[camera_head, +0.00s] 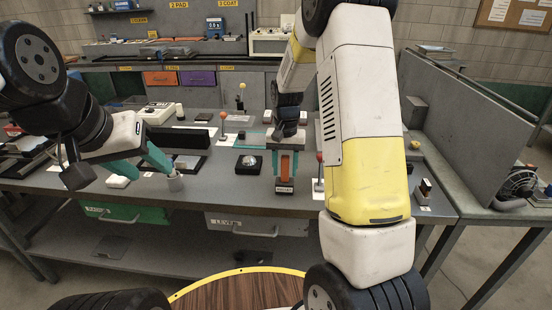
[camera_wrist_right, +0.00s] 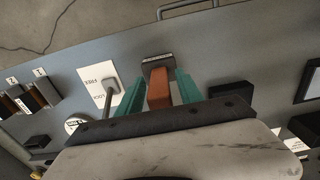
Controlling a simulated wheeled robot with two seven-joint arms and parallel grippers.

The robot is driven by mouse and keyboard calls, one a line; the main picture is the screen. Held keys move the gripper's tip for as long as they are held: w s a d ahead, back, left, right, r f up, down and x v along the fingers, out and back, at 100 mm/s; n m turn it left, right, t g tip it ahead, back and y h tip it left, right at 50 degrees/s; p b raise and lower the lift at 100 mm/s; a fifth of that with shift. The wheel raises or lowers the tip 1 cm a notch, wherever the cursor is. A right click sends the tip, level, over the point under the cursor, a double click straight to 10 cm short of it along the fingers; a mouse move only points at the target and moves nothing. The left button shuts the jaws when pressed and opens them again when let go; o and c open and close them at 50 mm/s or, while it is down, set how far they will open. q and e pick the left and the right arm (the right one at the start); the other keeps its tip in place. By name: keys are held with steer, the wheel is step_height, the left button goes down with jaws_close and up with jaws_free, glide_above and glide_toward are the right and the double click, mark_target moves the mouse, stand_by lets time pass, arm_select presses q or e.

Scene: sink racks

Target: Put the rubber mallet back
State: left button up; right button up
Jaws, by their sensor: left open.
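My right gripper (camera_head: 285,164) points down over the near edge of the bench, and its teal fingers also show in the right wrist view (camera_wrist_right: 160,88). An orange-brown upright piece (camera_wrist_right: 159,96) stands between these fingers, rising from a dark base with a label plate (camera_head: 285,188). I cannot tell if the fingers touch it, or if it is part of the rubber mallet. No other thing is clearly the mallet. My left gripper (camera_head: 150,168) is open at the bench's left front, its fingers apart, one close to a small grey cup (camera_head: 175,183).
A red-knobbed lever (camera_head: 319,172) stands just right of my right gripper. A black pad with a silver dome (camera_head: 248,163) lies to its left. Below the bench are a green drawer (camera_head: 125,214) and a grey drawer (camera_head: 258,225). A grey partition (camera_head: 470,125) bounds the right side.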

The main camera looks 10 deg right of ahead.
steer(key=shift+r, duration=0.1)
step_height(320, 180, up, 12)
steer(key=shift+f, duration=0.1)
steer(key=s+r+n+t+y, duration=0.2)
steer(key=s+r+t, duration=0.1)
steer(key=s+r, duration=0.7)
steer(key=s+a+n+t, duration=0.1)
steer(key=s+a+t, duration=0.1)
steer(key=s, duration=1.2)
steer(key=shift+f+n+t, duration=0.25)
steer(key=shift+n+t, duration=0.15)
steer(key=shift+t, duration=0.2)
steer(key=shift+s+a, duration=0.1)
